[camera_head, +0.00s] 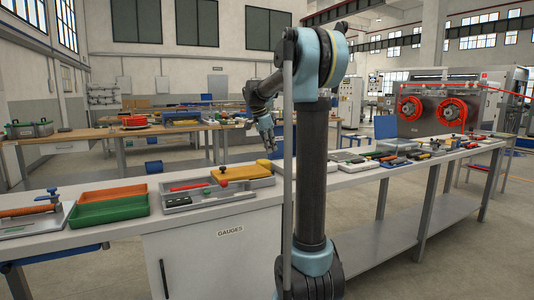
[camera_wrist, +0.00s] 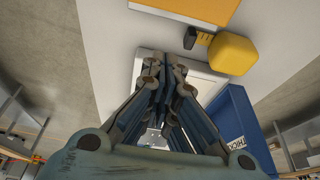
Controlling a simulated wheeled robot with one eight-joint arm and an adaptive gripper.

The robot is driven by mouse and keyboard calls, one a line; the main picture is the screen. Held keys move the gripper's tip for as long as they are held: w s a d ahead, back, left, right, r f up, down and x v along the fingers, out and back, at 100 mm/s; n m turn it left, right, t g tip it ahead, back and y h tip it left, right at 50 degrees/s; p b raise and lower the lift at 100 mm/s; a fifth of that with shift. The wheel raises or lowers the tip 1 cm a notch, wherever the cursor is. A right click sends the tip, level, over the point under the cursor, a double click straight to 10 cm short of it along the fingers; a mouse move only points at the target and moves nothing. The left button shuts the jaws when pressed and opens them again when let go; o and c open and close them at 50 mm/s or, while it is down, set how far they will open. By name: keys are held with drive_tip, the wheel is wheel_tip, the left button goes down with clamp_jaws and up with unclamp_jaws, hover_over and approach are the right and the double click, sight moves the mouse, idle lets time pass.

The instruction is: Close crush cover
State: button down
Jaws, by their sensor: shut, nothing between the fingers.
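Whether the cover is open or closed is unclear. My gripper (camera_head: 267,138) is shut and empty, above and apart from the plate. In the wrist view its fingers (camera_wrist: 165,70) are together, left of the yellow block.
A red bar (camera_head: 190,186) lies on the fixture. Orange and green trays (camera_head: 110,207) stand to its left, with a clamp fixture (camera_head: 35,217) beyond. A blue lettered panel (camera_wrist: 238,118) is right of my fingers. Many small items line the bench to the right.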

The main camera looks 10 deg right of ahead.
drive_tip(key=x, duration=0.7)
drive_tip(key=shift+d+f, duration=0.25)
drive_tip(key=shift+d, duration=0.25)
drive_tip(key=shift+s+a+f, duration=0.15)
drive_tip(key=shift+a, duration=0.25)
drive_tip(key=shift+s+a+f, duration=0.1)
drive_tip(key=shift+a+f, duration=0.05)
drive_tip(key=shift+a, duration=0.3)
drive_tip(key=shift+s+a, duration=0.3)
drive_tip(key=shift+a, duration=0.7)
